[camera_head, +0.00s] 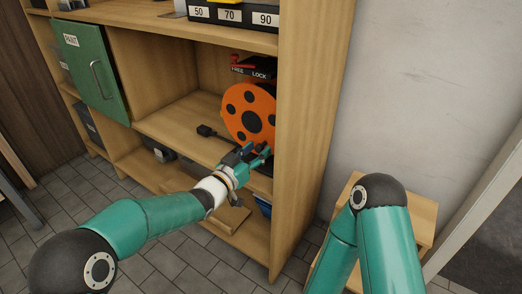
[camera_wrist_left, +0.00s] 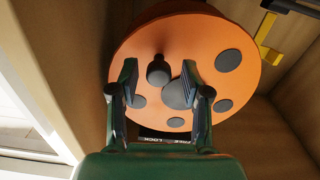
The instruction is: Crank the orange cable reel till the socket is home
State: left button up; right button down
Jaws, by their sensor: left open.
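The orange cable reel (camera_head: 249,112) stands on the middle shelf against the right side wall, its round face with dark holes turned outward. A black socket (camera_head: 206,131) on a short cable lies on the shelf left of the reel. My left gripper (camera_head: 256,153) is at the reel's lower front. In the left wrist view my left gripper (camera_wrist_left: 160,72) is open, its fingers on either side of the dark crank knob (camera_wrist_left: 158,71) on the reel (camera_wrist_left: 205,50). Contact with the knob cannot be told. My right gripper is out of view.
A green door (camera_head: 91,68) hangs at the left. The shelf's right side wall (camera_head: 307,110) stands close to the reel. A wooden stool (camera_head: 421,212) is at the right.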

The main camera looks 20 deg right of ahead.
pick_arm(q)
jog(key=shift+x, duration=1)
jog(key=shift+c, duration=0.3)
grip_shut()
